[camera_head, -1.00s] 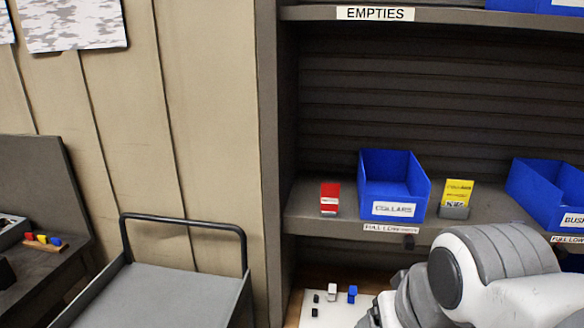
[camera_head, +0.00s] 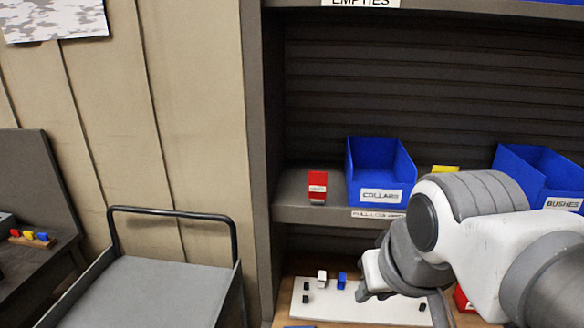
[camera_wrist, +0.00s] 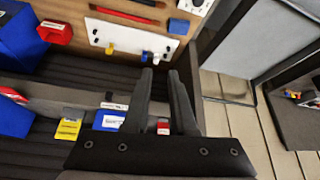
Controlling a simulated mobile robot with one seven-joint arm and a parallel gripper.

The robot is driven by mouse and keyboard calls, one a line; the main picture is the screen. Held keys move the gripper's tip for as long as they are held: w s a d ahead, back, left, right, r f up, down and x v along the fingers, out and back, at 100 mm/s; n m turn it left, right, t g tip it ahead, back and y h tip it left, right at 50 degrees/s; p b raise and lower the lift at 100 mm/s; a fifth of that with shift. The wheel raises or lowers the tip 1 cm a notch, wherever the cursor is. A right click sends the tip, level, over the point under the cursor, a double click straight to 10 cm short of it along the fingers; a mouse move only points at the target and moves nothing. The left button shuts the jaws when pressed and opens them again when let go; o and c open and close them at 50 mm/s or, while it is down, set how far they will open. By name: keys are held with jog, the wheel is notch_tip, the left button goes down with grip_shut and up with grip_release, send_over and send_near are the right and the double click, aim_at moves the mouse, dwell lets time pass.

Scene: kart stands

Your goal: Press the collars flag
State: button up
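The blue collars bin (camera_head: 352,172) stands on the shelf in the head view, and its white label reads COLLARS. A "FULL" label (camera_head: 378,214) is on the shelf edge below it. In the wrist view, a small dark tab (camera_wrist: 109,96) beside that label looks like the collars flag; my arm hides that spot in the head view. My gripper (camera_wrist: 160,74) has its two fingers apart with nothing between them. It is right of the tab in the wrist view and not visibly touching it. In the head view my arm covers the area right of the bin.
A red card (camera_head: 317,186) stands left of the bin; a yellow card (camera_head: 445,169) is mostly hidden. The bushes bin (camera_head: 535,165) is at the right. A white board (camera_head: 340,309) with small blocks lies below the shelf. A grey cart (camera_head: 150,290) stands at the left.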

jog(key=shift+m, duration=0.5)
jog(key=w+r, duration=0.3)
jog(key=w, duration=0.1)
jog(key=w+r, duration=0.3)
jog(key=w, duration=0.2)
jog(key=w+r, duration=0.4)
jog(key=shift+w+a+r+b, duration=0.1)
jog(key=shift+w+a+b, duration=0.1)
jog(key=shift+a+b, duration=0.2)
grip_shut()
jog(key=w+a+r, duration=0.1)
jog(key=w+r, duration=0.1)
jog(key=w, duration=0.5)
jog(key=w+a+r+m+h, duration=0.1)
jog(key=w+r, duration=0.2)
jog(key=w, duration=0.4)
jog(key=shift+w+a, duration=0.2)
